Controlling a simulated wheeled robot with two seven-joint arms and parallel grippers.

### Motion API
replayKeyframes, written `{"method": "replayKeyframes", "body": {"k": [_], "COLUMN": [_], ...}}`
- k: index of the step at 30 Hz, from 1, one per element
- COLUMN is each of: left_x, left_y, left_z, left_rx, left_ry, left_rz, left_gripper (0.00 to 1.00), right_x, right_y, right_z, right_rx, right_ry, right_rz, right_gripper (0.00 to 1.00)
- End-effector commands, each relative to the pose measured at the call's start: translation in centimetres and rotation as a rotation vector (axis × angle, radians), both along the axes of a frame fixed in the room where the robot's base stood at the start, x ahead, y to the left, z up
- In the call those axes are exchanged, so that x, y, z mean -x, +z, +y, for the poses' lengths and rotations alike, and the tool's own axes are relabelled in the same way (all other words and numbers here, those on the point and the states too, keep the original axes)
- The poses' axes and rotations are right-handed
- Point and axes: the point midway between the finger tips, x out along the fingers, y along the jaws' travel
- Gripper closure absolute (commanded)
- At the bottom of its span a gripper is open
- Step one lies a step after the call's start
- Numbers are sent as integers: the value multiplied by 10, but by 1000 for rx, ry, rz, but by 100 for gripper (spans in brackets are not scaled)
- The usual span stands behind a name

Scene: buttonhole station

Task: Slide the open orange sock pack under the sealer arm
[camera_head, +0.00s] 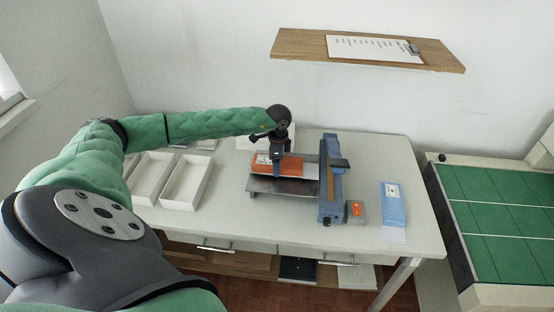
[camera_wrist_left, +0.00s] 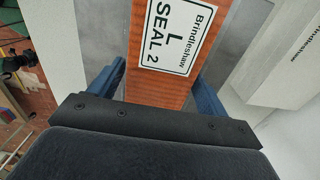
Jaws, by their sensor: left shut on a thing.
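In the left wrist view the pack (camera_wrist_left: 150,85) shows a white label reading "Brindleshaw L SEAL 2". My left gripper (camera_head: 277,158) is shut on the pack from above; its blue fingers (camera_wrist_left: 160,88) stand on either side of it. The blue sealer (camera_head: 331,180) stands just right of the pack, its long arm running front to back. Whether the pack's right end touches the sealer is unclear. My right gripper is not in view.
A blue pack (camera_head: 392,203) with a white end lies right of the sealer, beside a small grey and orange block (camera_head: 355,211). White trays (camera_head: 187,183) stand at the left. A white box (camera_wrist_left: 285,55) is behind. A green-topped conveyor (camera_head: 500,205) stands right.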

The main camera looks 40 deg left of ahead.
Motion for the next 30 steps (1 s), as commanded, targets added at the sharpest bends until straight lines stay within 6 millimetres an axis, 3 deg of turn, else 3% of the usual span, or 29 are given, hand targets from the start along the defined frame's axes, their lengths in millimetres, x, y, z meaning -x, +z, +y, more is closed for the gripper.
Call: {"method": "replayKeyframes", "body": {"k": [14,30], "left_x": [-17,-35], "left_y": [0,-3], "left_z": [-27,-57], "left_rx": [3,2], "left_ry": [-1,-1], "left_rz": [-2,-2], "left_gripper": [49,49], "right_x": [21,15], "right_y": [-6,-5], "right_z": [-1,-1], "right_rx": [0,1], "right_ry": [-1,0], "right_rz": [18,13], "right_gripper": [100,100]}}
